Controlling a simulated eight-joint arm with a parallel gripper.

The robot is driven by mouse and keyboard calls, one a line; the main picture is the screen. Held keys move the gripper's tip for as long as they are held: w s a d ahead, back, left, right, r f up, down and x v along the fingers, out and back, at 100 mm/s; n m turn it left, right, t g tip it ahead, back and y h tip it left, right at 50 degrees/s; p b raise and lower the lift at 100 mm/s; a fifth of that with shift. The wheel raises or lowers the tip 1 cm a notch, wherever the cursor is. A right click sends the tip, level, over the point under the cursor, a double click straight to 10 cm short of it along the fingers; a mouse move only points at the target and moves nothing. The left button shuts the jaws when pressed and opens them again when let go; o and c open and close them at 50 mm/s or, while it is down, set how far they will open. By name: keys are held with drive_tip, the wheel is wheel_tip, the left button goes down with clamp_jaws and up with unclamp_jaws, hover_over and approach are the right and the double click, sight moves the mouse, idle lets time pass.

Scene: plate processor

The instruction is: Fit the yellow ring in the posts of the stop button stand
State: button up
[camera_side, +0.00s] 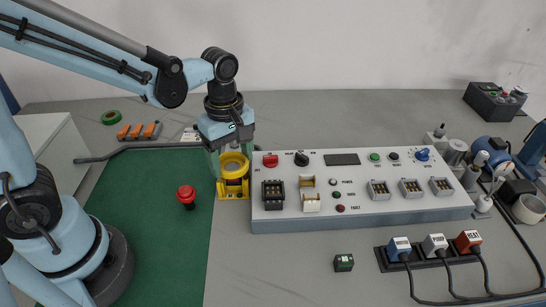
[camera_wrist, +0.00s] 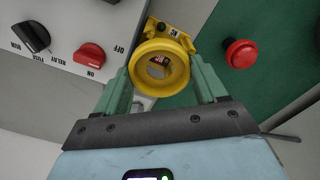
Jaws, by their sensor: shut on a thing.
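The yellow ring (camera_side: 233,158) is held between the green fingers of my gripper (camera_side: 232,163). In the wrist view the ring (camera_wrist: 135,70) sits between both fingertips of my gripper (camera_wrist: 162,80), its opening facing the camera. The yellow stop button stand (camera_side: 233,190) is on the table just below the ring, at the left end of the control panel. In the wrist view part of the stand (camera_wrist: 152,27) shows beyond the ring, and a dark and red label shows through the opening. The ring hides most of the posts; I cannot tell whether it touches them.
A red button (camera_side: 186,195) stands on the green mat (camera_side: 150,240), left of the stand. The white control panel (camera_side: 350,215) is close on the right. Orange pieces (camera_side: 138,131) and a green ring (camera_side: 111,117) lie behind. A power strip (camera_side: 430,257) is at front right.

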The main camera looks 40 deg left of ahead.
drive_tip(key=shift+f, duration=0.7)
drive_tip(key=o, duration=1.1)
wheel_tip(320, 180, up, 12)
drive_tip(key=s+a+f+m+t, duration=0.1)
drive_tip(key=m+t, duration=0.1)
drive_tip(key=m, duration=0.3)
drive_tip(key=s+a+f+m+t, duration=0.1)
drive_tip(key=m+t, duration=0.1)
drive_tip(key=m, duration=0.3)
drive_tip(key=s+a+f+m+t, duration=0.1)
drive_tip(key=m+t, duration=0.2)
drive_tip(key=m, duration=0.3)
drive_tip(key=shift+a+f, duration=0.15)
drive_tip(key=shift+a, duration=0.25)
